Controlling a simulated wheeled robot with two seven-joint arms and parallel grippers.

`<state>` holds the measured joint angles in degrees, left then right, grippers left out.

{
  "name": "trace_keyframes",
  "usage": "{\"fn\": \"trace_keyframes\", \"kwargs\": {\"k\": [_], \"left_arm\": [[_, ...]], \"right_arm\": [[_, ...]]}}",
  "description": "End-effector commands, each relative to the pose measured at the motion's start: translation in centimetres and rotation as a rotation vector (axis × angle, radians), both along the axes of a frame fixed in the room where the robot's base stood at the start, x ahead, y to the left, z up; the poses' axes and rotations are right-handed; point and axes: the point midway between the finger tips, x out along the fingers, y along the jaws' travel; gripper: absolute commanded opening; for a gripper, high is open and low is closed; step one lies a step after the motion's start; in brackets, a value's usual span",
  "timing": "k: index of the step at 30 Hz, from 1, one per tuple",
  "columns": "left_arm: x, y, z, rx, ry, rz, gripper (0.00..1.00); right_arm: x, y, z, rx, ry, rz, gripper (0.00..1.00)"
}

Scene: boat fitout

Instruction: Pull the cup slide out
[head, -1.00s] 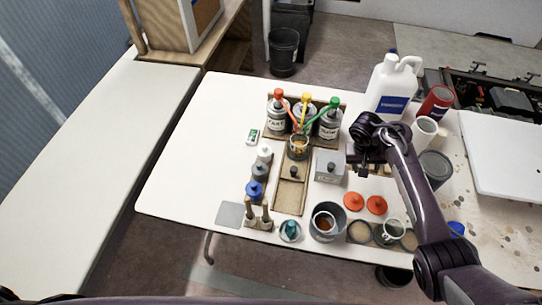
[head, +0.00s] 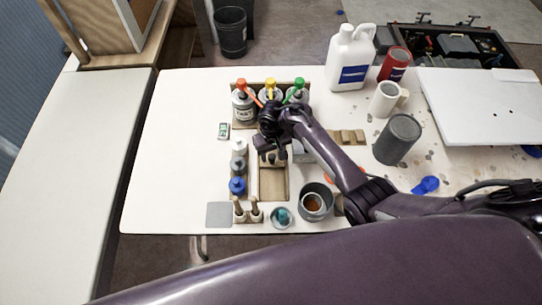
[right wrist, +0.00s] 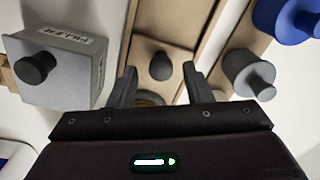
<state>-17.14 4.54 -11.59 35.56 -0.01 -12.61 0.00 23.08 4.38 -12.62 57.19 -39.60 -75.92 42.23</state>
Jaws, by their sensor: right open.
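The cup slide is a narrow wooden piece in a wooden track (head: 272,185), in front of the row of dispenser bottles. In the right wrist view its dark round knob (right wrist: 161,66) stands on the wooden strip (right wrist: 166,22). My right gripper (head: 270,158) is over the slide in the head view and hides much of it. In the right wrist view the open fingers of my right gripper (right wrist: 160,72) are either side of the knob, with visible gaps. A round rim (right wrist: 150,98) shows partly between the fingers, mostly hidden. My left gripper is not in view.
A grey filler box (right wrist: 62,70) stands close beside the slide. Knobbed grey (right wrist: 248,75) and blue (head: 237,186) pieces line its other side. Bottles with red, yellow and green tops (head: 270,88) stand behind. A grey pot (head: 316,200) is at the front right. The table's left part is clear.

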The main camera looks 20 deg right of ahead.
Motion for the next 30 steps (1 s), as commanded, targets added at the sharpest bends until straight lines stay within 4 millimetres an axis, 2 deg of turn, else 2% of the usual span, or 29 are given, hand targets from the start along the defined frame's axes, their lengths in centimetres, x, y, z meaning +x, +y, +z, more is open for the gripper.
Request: {"fn": "trace_keyframes", "kwargs": {"k": [3,6,16,27,30], "left_arm": [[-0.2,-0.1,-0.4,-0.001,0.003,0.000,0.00],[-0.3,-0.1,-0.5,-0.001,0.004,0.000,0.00],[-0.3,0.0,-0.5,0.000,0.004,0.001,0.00],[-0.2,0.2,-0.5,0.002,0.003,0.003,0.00],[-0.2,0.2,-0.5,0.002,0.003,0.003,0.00]], "right_arm": [[0.1,0.0,-1.8,-0.001,0.000,-0.001,0.45],[0.0,-0.1,-2.6,-0.002,0.000,-0.001,0.45],[0.1,-0.1,-3.0,-0.002,-0.001,-0.002,0.45],[0.1,-0.1,-3.0,-0.001,-0.001,-0.002,0.00],[0.1,-0.1,-3.0,-0.001,-0.001,-0.002,0.00]]}}
